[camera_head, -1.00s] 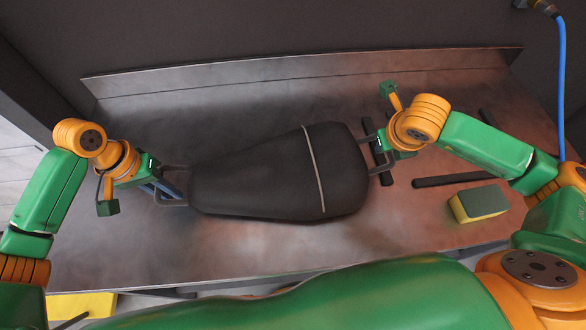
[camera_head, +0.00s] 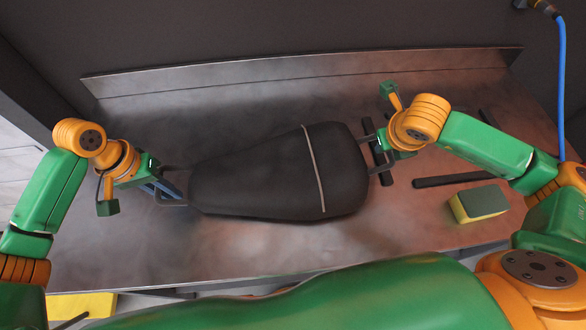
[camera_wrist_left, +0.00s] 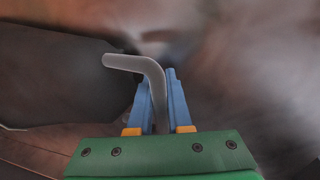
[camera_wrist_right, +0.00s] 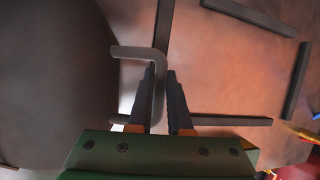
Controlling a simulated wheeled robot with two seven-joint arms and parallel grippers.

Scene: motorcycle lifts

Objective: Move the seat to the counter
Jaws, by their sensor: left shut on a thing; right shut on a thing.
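The seat (camera_head: 270,175) is long and black with a light strap across its wide right part. It is over the metal counter (camera_head: 260,255); I cannot tell if it touches the surface. My left gripper (camera_head: 168,190) is shut on the metal handle at the narrow left end, and this handle (camera_wrist_left: 150,70) shows between the blue fingers in the left wrist view. My right gripper (camera_head: 378,140) is shut on the handle at the wide right end, and that handle (camera_wrist_right: 157,75) shows between dark fingers in the right wrist view.
A yellow and green block (camera_head: 478,204) lies on the counter at the right. Dark bars (camera_head: 455,180) lie near it and under my right gripper. A raised metal edge (camera_head: 300,68) runs along the back. A blue hose (camera_head: 561,90) hangs at the far right.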

